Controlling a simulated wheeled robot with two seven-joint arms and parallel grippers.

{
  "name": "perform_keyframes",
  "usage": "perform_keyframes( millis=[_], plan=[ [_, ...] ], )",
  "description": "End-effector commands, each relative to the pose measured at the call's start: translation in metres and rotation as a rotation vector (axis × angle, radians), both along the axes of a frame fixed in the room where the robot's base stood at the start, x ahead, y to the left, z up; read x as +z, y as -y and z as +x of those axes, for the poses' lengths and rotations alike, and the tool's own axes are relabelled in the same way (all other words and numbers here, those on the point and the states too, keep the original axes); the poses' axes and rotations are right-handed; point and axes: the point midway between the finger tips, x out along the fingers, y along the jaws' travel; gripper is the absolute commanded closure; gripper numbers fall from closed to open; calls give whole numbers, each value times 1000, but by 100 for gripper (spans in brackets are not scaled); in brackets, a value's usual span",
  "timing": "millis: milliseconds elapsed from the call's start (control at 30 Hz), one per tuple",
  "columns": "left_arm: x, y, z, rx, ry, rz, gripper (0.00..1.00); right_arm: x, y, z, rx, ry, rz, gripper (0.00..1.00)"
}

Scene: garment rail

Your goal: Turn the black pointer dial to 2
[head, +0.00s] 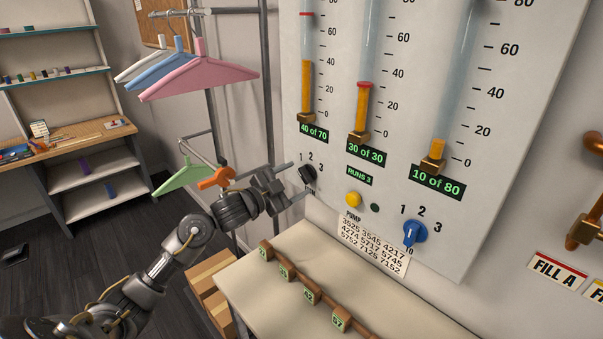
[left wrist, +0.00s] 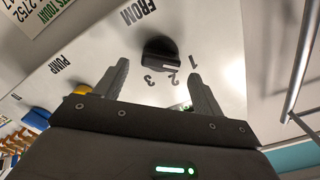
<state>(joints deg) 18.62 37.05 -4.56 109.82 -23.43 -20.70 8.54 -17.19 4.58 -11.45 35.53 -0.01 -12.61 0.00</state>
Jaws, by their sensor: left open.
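The black pointer dial (head: 308,174) is on the pale panel, below the numbers 1, 2 and 3. It also shows in the left wrist view (left wrist: 158,50), upside down, under the word FROM. A white mark lies on the dial's right side there, towards the 1; its exact setting is hard to tell. My left gripper (head: 301,178) is open, its fingers on either side of the dial's line in the wrist view (left wrist: 158,72). The dial seems just beyond the fingertips; I cannot tell whether they touch. My right gripper is out of view.
A yellow button (head: 353,199) and a blue dial (head: 414,233) are on the same panel (head: 330,215), below three gauge tubes. A pale table (head: 290,295) with numbered wooden blocks stands below. Hangers (head: 205,75) on a rail are behind my left arm.

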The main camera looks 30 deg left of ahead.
Motion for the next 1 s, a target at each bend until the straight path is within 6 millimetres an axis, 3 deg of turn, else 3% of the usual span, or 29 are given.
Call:
perform_keyframes(
  millis=[233,567,900,1000],
  plan=[
    [1,9,26,1,0,-1,31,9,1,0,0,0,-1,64],
    [0,10,29,0,0,0,31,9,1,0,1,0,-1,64],
    [0,10,29,1,-1,0,73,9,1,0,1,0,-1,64],
    [-1,10,29,1,0,1,76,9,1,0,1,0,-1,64]
  ],
)
